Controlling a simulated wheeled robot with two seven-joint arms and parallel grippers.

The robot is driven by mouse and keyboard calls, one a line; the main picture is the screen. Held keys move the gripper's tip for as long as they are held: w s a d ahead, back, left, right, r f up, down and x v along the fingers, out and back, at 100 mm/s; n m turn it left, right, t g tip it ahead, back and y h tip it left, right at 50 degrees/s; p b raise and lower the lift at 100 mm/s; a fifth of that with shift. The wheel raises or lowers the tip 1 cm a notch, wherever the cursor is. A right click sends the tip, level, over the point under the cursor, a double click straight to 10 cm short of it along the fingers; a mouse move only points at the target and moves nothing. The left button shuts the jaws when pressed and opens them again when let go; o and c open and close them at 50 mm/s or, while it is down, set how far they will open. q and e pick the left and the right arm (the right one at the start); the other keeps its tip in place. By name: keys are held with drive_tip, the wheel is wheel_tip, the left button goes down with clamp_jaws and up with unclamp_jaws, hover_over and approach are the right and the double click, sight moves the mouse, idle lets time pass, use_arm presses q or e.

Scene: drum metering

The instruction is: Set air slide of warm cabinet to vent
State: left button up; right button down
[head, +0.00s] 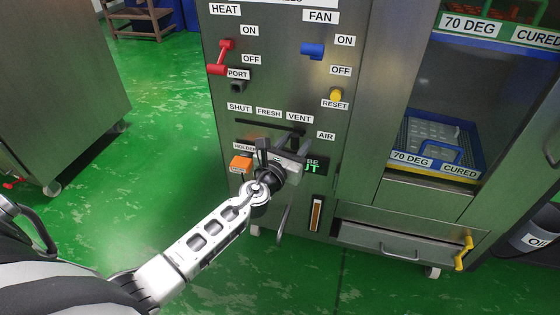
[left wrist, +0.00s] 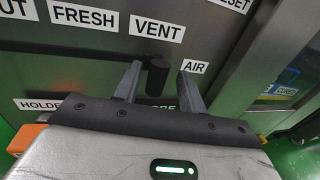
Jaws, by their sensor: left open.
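The warm cabinet's (head: 350,110) front panel carries a dark horizontal air slide slot (head: 255,123) under the labels SHUT, FRESH and VENT (head: 299,118), with AIR at its right. My left gripper (head: 285,146) is at the slide, below the VENT label, with its jaws open. In the left wrist view the black slide knob (left wrist: 156,75) stands between the two fingers (left wrist: 160,82), below the VENT label (left wrist: 157,28). Gaps show on both sides of the knob. My gripper and wrist hide part of the panel below. My right gripper is not in view.
Above are a red HEAT lever (head: 222,57), a blue FAN switch (head: 313,50) and a yellow RESET button (head: 336,95). An orange block (head: 241,164) sits at the holder, just left of my gripper. Windowed compartments are at right. Green floor is open at left.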

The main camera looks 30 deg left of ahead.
use_arm(q)
drive_tip(key=s, duration=1.4)
drive_tip(key=shift+s+d, duration=0.35)
